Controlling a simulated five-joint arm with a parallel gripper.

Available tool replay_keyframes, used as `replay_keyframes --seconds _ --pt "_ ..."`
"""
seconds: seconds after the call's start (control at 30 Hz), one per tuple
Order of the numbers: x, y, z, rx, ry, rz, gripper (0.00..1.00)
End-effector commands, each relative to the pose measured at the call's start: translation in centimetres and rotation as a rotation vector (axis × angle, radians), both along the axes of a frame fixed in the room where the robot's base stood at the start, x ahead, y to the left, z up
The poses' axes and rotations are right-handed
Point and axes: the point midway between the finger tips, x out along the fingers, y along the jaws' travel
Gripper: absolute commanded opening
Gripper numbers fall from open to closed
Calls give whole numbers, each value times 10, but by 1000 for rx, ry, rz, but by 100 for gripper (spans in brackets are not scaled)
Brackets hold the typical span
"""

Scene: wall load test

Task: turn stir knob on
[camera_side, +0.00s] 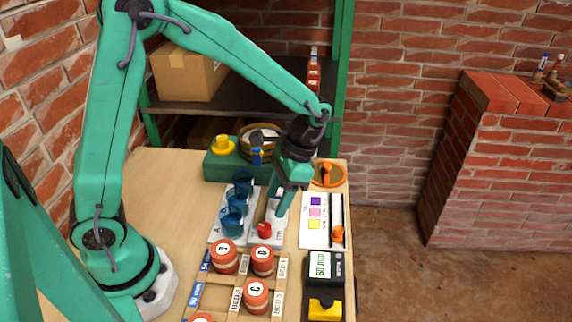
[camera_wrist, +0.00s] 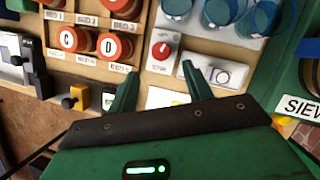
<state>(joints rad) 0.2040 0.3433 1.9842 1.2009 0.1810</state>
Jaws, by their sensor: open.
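A red knob (camera_side: 264,230) sits on a white plate on the wooden table. In the wrist view the red knob (camera_wrist: 161,51) shows a pale pointer mark; its plate's lettering is too small to read. Beside it is another white panel with a round pale dial (camera_wrist: 222,75). I cannot read which one is labelled stir. My gripper (camera_side: 281,213) is above the panels, just up and right of the red knob in the side view. In the wrist view my gripper (camera_wrist: 157,72) is open and empty, its fingertips apart, with the red knob beyond the gap between them.
Blue translucent cups (camera_side: 236,206) stand left of the knob. Red-lidded jars (camera_side: 256,296) sit in a wooden rack in front. A black device with a green display (camera_side: 321,265) and a white panel with coloured squares (camera_side: 314,238) are to the right. A green box (camera_side: 221,167) stands behind.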

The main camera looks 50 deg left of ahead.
Motion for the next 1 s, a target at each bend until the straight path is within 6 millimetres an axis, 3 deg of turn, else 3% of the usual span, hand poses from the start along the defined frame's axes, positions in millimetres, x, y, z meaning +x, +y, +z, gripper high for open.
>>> replay_keyframes --seconds 0.27,0.47,1.0 --pt "-1 0 0 13 -15 39 50" --pt "-5 1 2 59 -64 188 50" --pt "-21 6 8 202 -264 911 50"
